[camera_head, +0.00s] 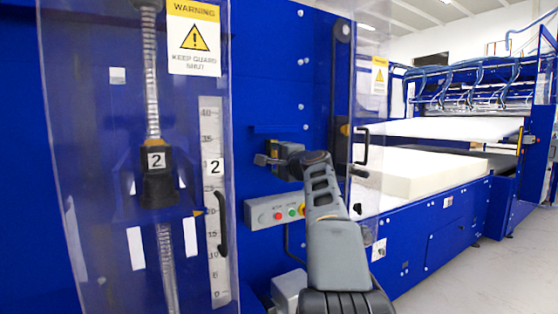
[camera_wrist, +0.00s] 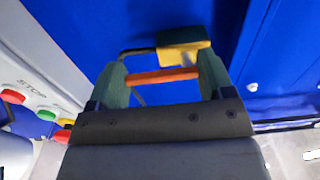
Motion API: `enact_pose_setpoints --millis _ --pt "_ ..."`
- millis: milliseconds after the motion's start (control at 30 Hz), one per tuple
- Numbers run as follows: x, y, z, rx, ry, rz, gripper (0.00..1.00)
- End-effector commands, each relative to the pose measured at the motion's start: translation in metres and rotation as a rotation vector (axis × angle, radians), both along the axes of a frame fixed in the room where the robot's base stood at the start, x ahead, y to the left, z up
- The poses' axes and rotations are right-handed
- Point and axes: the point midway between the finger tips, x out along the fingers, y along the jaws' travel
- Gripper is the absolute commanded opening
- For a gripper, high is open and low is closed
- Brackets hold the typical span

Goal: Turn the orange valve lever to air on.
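The orange valve lever (camera_wrist: 160,76) shows in the wrist view as a bar lying across the gap between my gripper's (camera_wrist: 161,64) fingers. Its ends come close to both fingers; I cannot tell whether they touch. My gripper is open, its two dark green fingers wide apart. In the head view my gripper is at the blue machine panel, largely hidden by my wrist, and the lever cannot be made out.
A grey control box (camera_head: 276,211) with red and green buttons is fixed below the valve. A clear guard (camera_head: 100,240) with a warning sign (camera_head: 194,38) stands to the left, and another clear guard is on the right. A white foam block (camera_head: 420,175) lies on the machine bed.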

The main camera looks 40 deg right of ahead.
Motion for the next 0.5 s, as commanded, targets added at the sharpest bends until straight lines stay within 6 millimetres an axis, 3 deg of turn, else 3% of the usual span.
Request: enact_pose_setpoints --millis 267,500 --pt "0.0001 0.0002 -0.0004 -0.001 0.001 0.001 1.0" --pt "-0.001 0.0002 -0.0001 -0.001 0.0 0.0 1.0"
